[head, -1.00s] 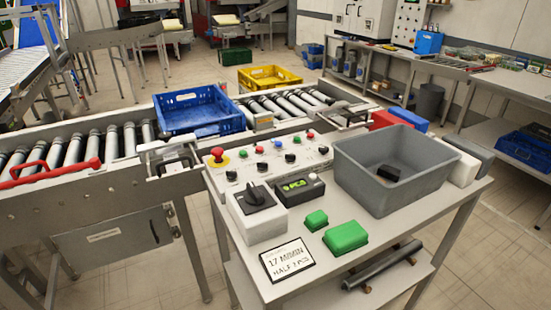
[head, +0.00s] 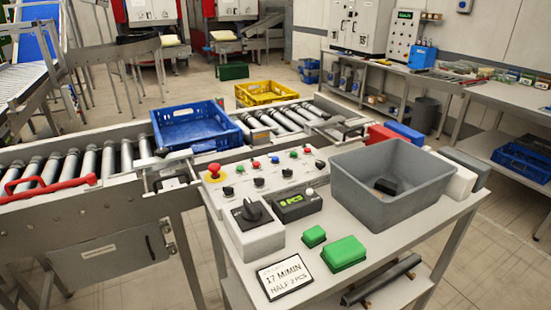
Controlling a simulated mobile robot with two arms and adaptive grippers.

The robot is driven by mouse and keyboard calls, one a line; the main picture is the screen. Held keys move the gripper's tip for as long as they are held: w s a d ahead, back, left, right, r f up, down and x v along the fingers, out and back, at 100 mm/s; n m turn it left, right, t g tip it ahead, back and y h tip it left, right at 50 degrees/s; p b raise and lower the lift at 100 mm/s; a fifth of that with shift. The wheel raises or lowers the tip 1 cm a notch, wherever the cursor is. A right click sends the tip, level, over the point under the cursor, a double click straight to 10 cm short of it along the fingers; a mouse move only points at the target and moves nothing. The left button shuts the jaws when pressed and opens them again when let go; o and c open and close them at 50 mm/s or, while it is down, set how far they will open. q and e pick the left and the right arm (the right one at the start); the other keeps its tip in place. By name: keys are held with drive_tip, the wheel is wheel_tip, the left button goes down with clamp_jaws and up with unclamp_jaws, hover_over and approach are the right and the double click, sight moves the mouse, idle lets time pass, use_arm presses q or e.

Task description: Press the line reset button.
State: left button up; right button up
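The control panel (head: 268,173) stands on the near table, with a red mushroom button on a yellow base (head: 214,172) at its left end. I cannot read which is the line reset button. A white box with a black rotary knob (head: 251,211) and a dark counter box with a green display (head: 297,204) stand in front. Neither gripper is in view.
The table also holds a grey bin (head: 391,205) with a black object inside, green blocks (head: 344,253) and a sign (head: 285,277). Behind run the roller conveyor (head: 100,163), a blue crate (head: 194,130) and a yellow crate (head: 264,93). Space above the panel is clear.

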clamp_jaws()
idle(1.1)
